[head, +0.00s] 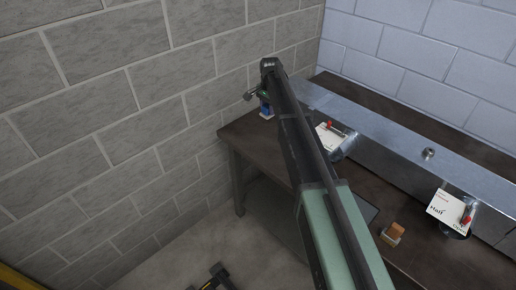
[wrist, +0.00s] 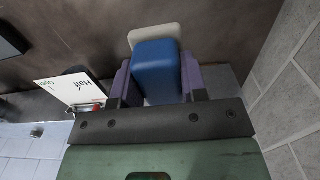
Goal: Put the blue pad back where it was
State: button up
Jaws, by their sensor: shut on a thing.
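The blue pad (wrist: 157,68) is between the two purple fingers of my gripper (wrist: 157,82) in the wrist view. A pale, rounded slab (wrist: 156,34) shows just past the pad's far end; I cannot tell whether it is part of the pad. In the head view, a small bit of the blue pad (head: 266,112) shows at the far left end of the dark workbench (head: 240,134), near the block wall. My arm hides most of the gripper there. I cannot tell whether the pad touches the bench.
A metal duct (head: 385,128) runs along the bench. White cards hang by it, one at the middle (head: 328,138) and one at the right (head: 446,206) reading "Half" and "Open". A small orange-brown block (head: 394,232) sits on the bench front. Block walls stand close behind and left.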

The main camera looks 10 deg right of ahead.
aim_at(268, 150)
notch_tip(268, 150, down, 20)
jog(key=b, duration=2)
jog(key=shift+d+f, duration=0.1)
jog(key=shift+f, duration=0.15)
jog(key=shift+r, duration=0.3)
jog(key=shift+f, duration=0.2)
jog(key=o, duration=0.9)
jog(key=shift+r, duration=0.1)
notch_tip(268, 150, up, 12)
jog(key=r+p, duration=0.1)
jog(key=p, duration=1.2)
jog(key=s+n, duration=0.3)
jog(key=s, duration=1)
jog(key=s+n, duration=0.4)
jog(key=s, duration=1)
jog(key=s+n, duration=0.3)
jog(key=s, duration=1)
jog(key=shift+s+f+n+b, duration=0.3)
jog(key=shift+f+n, duration=0.1)
